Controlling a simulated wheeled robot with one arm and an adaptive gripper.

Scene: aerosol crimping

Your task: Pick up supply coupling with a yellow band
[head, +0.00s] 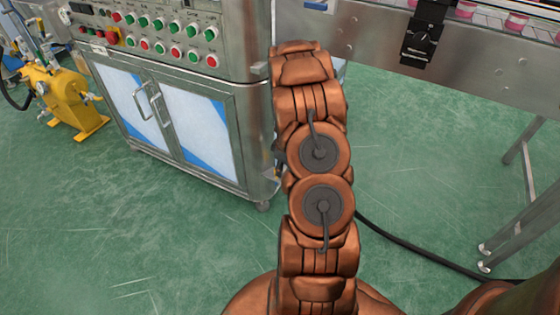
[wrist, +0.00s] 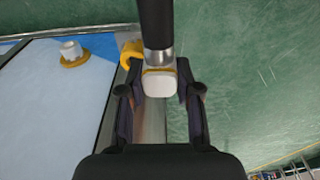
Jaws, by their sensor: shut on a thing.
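The supply coupling with a yellow band (wrist: 158,83) shows in the wrist view as a pale, rounded block with a thin yellow band at its upper edge. A metal collar and a thick black hose (wrist: 156,25) run up from it to the top of the picture. My gripper (wrist: 158,76) is shut on the coupling, with one dark finger on each side of it. In the head view my arm shows, but the gripper and the coupling cannot be made out.
A white fitting on a yellow ring (wrist: 70,54) sits on the pale panel at left. A yellow hooked part (wrist: 132,54) is close beside the left finger. The head view shows a steel control cabinet (head: 165,100), a conveyor (head: 480,65), a yellow machine (head: 62,95) and open green floor.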

